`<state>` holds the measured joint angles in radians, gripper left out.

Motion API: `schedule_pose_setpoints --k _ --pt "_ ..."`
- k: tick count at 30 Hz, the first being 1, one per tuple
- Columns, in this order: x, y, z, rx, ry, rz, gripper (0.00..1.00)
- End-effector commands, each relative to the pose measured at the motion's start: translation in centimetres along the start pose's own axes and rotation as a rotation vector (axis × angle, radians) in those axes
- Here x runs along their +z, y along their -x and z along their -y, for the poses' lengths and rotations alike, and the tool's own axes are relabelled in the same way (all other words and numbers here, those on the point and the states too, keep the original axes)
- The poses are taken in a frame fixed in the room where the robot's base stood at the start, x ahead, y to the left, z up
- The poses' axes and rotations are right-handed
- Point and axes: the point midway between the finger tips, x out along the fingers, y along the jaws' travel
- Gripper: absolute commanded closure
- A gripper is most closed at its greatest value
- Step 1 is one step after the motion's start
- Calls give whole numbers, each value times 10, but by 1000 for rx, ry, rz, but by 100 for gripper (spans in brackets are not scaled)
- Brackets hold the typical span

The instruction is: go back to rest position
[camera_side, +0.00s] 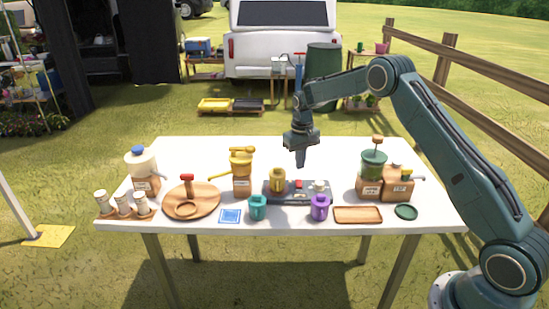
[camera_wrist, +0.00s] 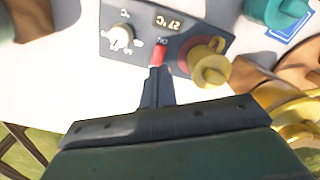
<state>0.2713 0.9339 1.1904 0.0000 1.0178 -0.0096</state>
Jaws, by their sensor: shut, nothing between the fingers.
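My gripper (camera_side: 301,160) hangs over the white table, pointing down, with its fingers shut and empty. It is above and just behind a dark heating plate (camera_side: 297,197). In the wrist view the shut fingers (camera_wrist: 157,75) appear in front of the plate's panel (camera_wrist: 185,38), near its red switch (camera_wrist: 157,53). A yellow pot (camera_side: 277,180) stands on the left part of the plate and also shows in the wrist view (camera_wrist: 210,68).
A teal cup (camera_side: 258,208) and a purple cup (camera_side: 320,208) stand in front of the plate. A yellow grinder (camera_side: 241,172) is left and a green grinder (camera_side: 373,167) right. A round wooden tray (camera_side: 207,207) lies left. The table's back strip is mostly clear.

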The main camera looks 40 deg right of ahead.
Motion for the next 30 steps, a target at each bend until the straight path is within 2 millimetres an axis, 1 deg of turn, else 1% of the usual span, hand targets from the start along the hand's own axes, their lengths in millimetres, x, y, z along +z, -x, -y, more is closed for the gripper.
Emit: schedule_pose_setpoints --k 11,16,20,23,30 --pt "0 2 0 0 0 -2 100" --pt "4 14 3 0 6 -11 100" --pt "11 35 9 0 14 -29 100" --pt "19 58 15 0 24 -49 100" --pt "53 116 30 -2 52 -101 100"
